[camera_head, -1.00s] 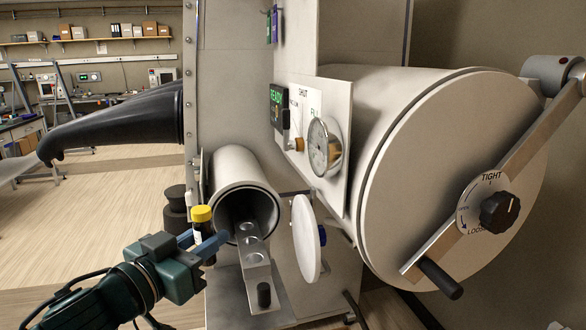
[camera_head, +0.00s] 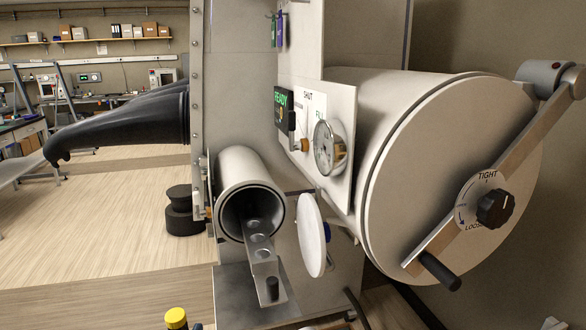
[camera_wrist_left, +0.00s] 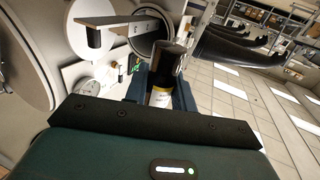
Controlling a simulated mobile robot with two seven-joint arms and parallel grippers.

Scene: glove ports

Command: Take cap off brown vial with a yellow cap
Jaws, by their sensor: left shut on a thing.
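The yellow cap (camera_head: 176,317) shows at the bottom edge of the head view, with the body below it cut off by the frame. In the left wrist view, the brown vial (camera_wrist_left: 161,97) with its white label stands between the blue fingers of my left gripper (camera_wrist_left: 160,92), which is shut on it. The cap is hidden in the wrist view, where the gripper body covers the near end. My left gripper is almost wholly below the head view. My right gripper is in neither view.
A small open transfer tube (camera_head: 250,190) has a metal tray (camera_head: 265,268) with holes sticking out. Its round white door (camera_head: 311,235) hangs open beside it. A large chamber door (camera_head: 450,180) fills the right.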

